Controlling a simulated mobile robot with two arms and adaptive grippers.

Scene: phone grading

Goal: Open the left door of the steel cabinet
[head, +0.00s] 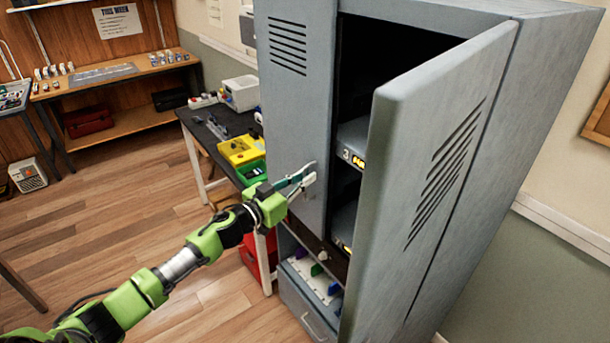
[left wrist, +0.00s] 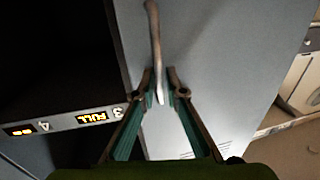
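The grey steel cabinet (head: 545,90) fills the right of the head view. Its left door (head: 293,110) looks shut or nearly shut; it also shows in the left wrist view (left wrist: 215,60). Its right door (head: 425,190) stands wide open toward me. My left gripper (head: 308,180) is at the lower right part of the left door. In the left wrist view, its two fingers (left wrist: 159,72) are apart, on either side of the door's slim bar handle (left wrist: 155,40). A gap shows beside the handle; contact is unclear. My right gripper is not in view.
Inside the cabinet are numbered shelves with lit labels, one reading FULL (left wrist: 92,117). The open right door stands to the right of my left gripper. A dark table with a yellow bin (head: 240,150) and a green bin (head: 250,172) is left of the cabinet.

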